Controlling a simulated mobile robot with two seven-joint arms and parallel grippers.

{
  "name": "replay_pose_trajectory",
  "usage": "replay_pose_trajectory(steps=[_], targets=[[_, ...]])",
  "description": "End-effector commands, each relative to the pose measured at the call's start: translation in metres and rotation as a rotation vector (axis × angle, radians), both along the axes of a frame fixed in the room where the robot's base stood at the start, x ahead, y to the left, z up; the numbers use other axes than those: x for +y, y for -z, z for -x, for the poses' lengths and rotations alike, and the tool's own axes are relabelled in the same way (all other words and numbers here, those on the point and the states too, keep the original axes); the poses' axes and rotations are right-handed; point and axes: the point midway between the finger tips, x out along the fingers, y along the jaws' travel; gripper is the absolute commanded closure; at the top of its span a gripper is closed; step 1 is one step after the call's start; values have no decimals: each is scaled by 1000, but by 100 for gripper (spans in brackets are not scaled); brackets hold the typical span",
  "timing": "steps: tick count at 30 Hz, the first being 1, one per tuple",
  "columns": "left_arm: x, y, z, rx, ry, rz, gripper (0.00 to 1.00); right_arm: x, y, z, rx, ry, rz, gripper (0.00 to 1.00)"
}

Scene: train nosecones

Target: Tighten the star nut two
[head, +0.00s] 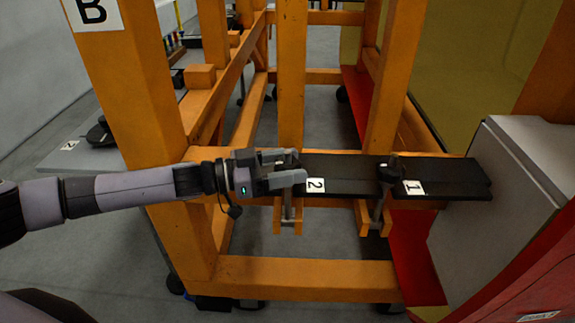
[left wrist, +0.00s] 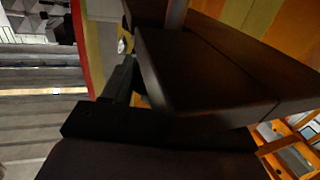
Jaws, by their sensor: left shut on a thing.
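My left gripper (head: 300,168) is shut at the left end of a black bar (head: 345,165), beside the white label "2" (head: 315,185). Star nut two is hidden between the fingers in the head view; a threaded rod (head: 288,207) hangs below them. Black star nut one (head: 391,170) stands uncovered on the bar beside the label "1" (head: 413,187). In the left wrist view, large dark shapes fill the middle and bottom, and I cannot make out the nut there. My right gripper is in no view.
An orange frame (head: 300,275) surrounds the bar, with uprights behind it and a post marked "B" (head: 92,12) at left. A grey box-like body (head: 495,190) stands against the bar's right end. Grey floor shows below.

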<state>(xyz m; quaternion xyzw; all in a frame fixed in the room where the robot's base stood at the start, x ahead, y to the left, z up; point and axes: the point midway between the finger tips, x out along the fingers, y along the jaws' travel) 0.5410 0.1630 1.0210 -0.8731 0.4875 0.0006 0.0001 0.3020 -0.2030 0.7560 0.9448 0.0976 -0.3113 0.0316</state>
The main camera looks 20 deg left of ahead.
Motion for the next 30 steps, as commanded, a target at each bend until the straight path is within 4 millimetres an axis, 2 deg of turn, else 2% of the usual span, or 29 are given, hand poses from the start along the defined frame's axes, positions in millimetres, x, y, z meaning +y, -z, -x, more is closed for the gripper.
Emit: replay_pose_trajectory(steps=[12,26,27,28,30], targets=[[0,-2,-1,-3,89,2,72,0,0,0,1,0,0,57],[0,-2,-1,-4,96,2,72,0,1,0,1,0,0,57],[0,-2,-1,-4,96,2,32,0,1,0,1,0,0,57],[0,-2,-1,-4,96,2,22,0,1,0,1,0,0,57],[0,-2,-1,-3,96,2,20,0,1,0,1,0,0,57]])
